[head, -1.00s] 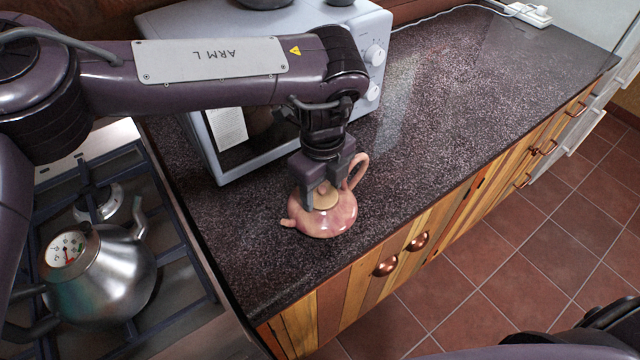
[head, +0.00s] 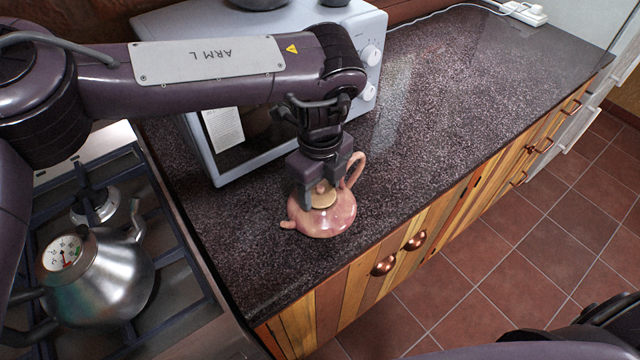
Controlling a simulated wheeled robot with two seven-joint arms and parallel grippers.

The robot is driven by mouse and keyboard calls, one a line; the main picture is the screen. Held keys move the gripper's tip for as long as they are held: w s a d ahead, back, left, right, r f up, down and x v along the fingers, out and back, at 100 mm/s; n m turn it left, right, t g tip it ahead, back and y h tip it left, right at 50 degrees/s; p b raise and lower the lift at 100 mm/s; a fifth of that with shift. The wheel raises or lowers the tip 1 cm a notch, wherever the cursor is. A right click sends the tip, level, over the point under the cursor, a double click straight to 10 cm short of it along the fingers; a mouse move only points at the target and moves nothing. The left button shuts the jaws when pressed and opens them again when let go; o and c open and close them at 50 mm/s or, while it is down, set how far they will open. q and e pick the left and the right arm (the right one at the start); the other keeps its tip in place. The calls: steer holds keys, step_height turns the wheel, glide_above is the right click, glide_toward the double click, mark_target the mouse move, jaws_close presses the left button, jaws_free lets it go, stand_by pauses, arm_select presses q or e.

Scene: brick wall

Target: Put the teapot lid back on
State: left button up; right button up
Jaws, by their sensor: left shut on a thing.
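The pink glazed teapot (head: 335,222) stands upright on the dark speckled counter, its spout to the left and its looped handle to the upper right. The round tan lid (head: 324,201) with a small pinkish knob is at the top of the teapot. My left gripper (head: 322,186) points down over the teapot and is shut on the lid by its knob. From this angle I cannot tell whether the lid rests in the opening or is slightly above it. My right gripper is not in view.
A pale microwave (head: 215,150) stands on the counter behind my left arm. A steel kettle (head: 100,275) sits on the gas stove (head: 185,265) at the left. The counter's front edge is close to the teapot.

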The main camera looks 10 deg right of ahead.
arm_select(q)
steer(key=shift+f, duration=0.3)
steer(key=shift+d+f+b, duration=0.1)
steer(key=shift+f+b, duration=0.1)
steer(key=shift+b, duration=0.15)
steer(key=shift+s, duration=0.1)
steer(key=o, duration=1.1)
steer(key=shift+c, duration=0.2)
